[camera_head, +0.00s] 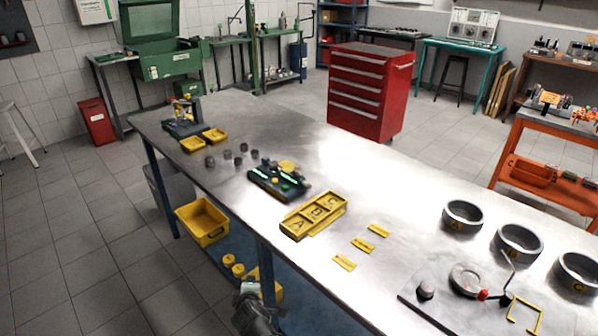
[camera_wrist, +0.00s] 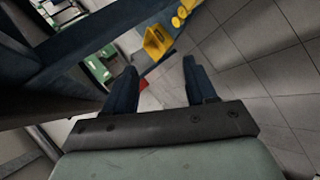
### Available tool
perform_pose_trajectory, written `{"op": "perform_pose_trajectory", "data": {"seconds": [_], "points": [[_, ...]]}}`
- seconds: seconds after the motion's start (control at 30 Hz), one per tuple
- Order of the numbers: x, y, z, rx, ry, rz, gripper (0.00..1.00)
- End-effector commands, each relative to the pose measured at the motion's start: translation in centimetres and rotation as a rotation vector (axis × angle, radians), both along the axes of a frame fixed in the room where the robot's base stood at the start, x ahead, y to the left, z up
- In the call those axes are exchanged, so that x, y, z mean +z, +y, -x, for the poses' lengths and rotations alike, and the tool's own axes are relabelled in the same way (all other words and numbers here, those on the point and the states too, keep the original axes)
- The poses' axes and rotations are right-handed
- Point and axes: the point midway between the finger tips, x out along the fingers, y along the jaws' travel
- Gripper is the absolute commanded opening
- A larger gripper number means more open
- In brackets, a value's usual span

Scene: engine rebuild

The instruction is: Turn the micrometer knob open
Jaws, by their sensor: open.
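A dark fixture (camera_head: 277,184) with green lit parts and a small metal piece at its right end stands near the middle of the steel table; it looks like the micrometer stand. Its knob is too small to make out clearly. My gripper (camera_wrist: 160,78) is open and empty in the wrist view, its two dark fingers apart over the floor. In the head view part of my arm's end shows at the bottom, in front of the table's near edge and well away from the fixture. The fixture is not seen in the wrist view.
The steel table (camera_head: 372,188) also bears a yellow tray marked A, B, C (camera_head: 314,215), yellow tags, several small dark cylinders, and three metal rings at the right. A yellow bin (camera_head: 202,221) sits below the table edge. A blue table leg (camera_head: 266,270) stands close to my arm.

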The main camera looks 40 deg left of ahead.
Motion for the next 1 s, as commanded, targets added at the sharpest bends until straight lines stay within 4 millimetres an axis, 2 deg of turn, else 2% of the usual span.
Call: {"op": "perform_pose_trajectory", "data": {"seconds": [0.03,0.1,0.2,0.37,0.57,0.67,0.8,0.87,0.9,1.0], "points": [[1.3,1.7,1.7,0.044,-0.024,-0.016,0.56],[3.3,4.0,3.5,0.097,-0.064,-0.032,0.56],[5.8,6.6,4.2,0.135,-0.118,-0.028,0.56],[10.1,10.6,3.4,0.164,-0.201,0.004,0.56],[16.8,15.5,0.8,0.177,-0.306,0.076,0.56],[20.5,17.4,-1.6,0.169,-0.349,0.130,0.56],[25.5,19.1,-6.7,0.137,-0.374,0.228,0.56],[27.6,19.2,-9.6,0.113,-0.355,0.273,0.56],[28.8,19.1,-11.8,0.092,-0.324,0.301,0.56],[29.9,17.6,-16.2,0.033,-0.185,0.343,0.56]]}}
